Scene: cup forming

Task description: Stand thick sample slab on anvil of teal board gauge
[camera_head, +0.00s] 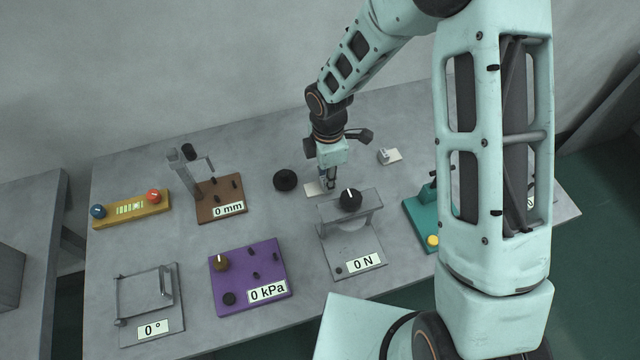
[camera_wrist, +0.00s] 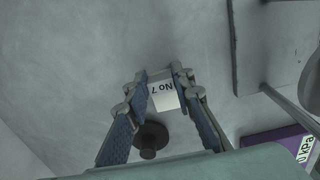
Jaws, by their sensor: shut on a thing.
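My gripper (camera_head: 327,187) points down over the table behind the grey 0 N device and is shut on a small pale piece. That piece is mostly hidden by the fingers, so I cannot tell its thickness. In the wrist view, the fingertips (camera_wrist: 160,74) close around it, beside a white plate (camera_wrist: 164,98) marked "No 7". The white plate also shows in the head view (camera_head: 313,189), at the gripper's left. The teal board gauge (camera_head: 419,222) stands at the right, with a yellow button (camera_head: 432,240). My arm hides much of it, and I cannot make out its anvil.
A white plate with a small grey block (camera_head: 389,156) lies right of my gripper. A black round knob (camera_head: 285,180) stands left of it. The grey 0 N device (camera_head: 351,240) is in front. Brown (camera_head: 222,200), purple (camera_head: 240,275) and yellow (camera_head: 130,209) devices stand further left.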

